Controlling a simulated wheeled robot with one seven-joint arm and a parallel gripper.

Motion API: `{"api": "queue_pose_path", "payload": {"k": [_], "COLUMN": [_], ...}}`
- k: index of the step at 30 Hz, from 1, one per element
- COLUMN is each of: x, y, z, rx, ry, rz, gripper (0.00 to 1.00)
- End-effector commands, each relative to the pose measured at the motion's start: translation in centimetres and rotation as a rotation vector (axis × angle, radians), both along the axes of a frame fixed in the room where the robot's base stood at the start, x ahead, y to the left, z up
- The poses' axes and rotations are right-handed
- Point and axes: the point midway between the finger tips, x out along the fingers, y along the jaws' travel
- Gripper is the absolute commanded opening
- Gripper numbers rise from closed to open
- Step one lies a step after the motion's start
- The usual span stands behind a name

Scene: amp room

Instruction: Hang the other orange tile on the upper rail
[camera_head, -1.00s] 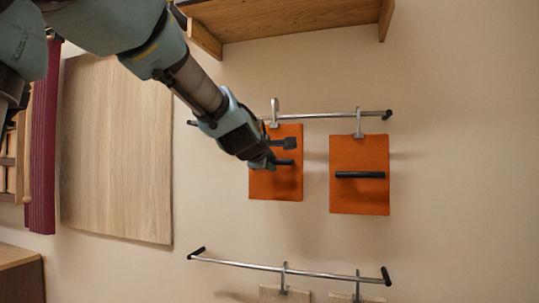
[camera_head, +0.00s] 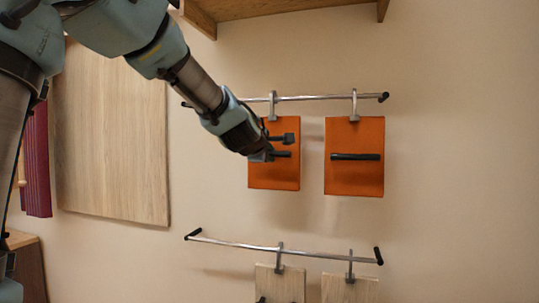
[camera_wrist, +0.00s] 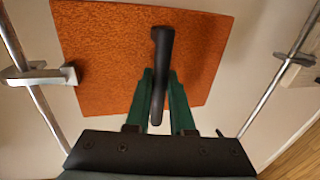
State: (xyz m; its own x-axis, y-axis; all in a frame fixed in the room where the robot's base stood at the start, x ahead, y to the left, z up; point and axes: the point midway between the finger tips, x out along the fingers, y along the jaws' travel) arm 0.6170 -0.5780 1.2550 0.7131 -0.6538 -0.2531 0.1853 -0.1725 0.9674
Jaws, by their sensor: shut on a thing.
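My gripper (camera_head: 286,147) is shut on the black bar handle (camera_wrist: 162,50) of the left orange tile (camera_head: 273,178). In the wrist view the handle stands between my two green fingers (camera_wrist: 161,82), with the tile (camera_wrist: 100,50) behind it. The tile hangs upright, its metal hook (camera_head: 272,103) at the upper rail (camera_head: 315,98), appearing to be over it. The hook also shows beside the rail in the wrist view (camera_wrist: 40,76). The other orange tile (camera_head: 355,182) hangs to the right on the same rail by its own hook (camera_head: 354,105).
A lower rail (camera_head: 325,256) holds two pale wooden tiles (camera_head: 279,284) (camera_head: 348,291) on hooks. A wooden shelf (camera_head: 290,15) is above the upper rail. A large wooden panel (camera_head: 110,140) is on the wall at left. The wall right of the rails is bare.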

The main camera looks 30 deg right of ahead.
Motion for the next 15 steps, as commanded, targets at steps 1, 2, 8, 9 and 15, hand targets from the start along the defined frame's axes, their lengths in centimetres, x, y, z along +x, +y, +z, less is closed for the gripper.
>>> {"api": "queue_pose_path", "payload": {"k": [1, 2, 8, 9, 15], "x": [0.0, 0.0, 0.0, -0.01, -0.01], "y": [-0.01, -0.01, -0.01, -0.02, -0.02], "z": [0.0, 0.0, 0.03, 0.03, 0.01], "rx": [-0.002, -0.002, -0.002, -0.002, -0.001], "ry": [-0.002, -0.002, -0.002, -0.002, -0.001], "rz": [0.0, 0.0, 0.0, 0.0, 0.0], "gripper": [0.0, 0.0, 0.0, 0.0, 0.39]}}
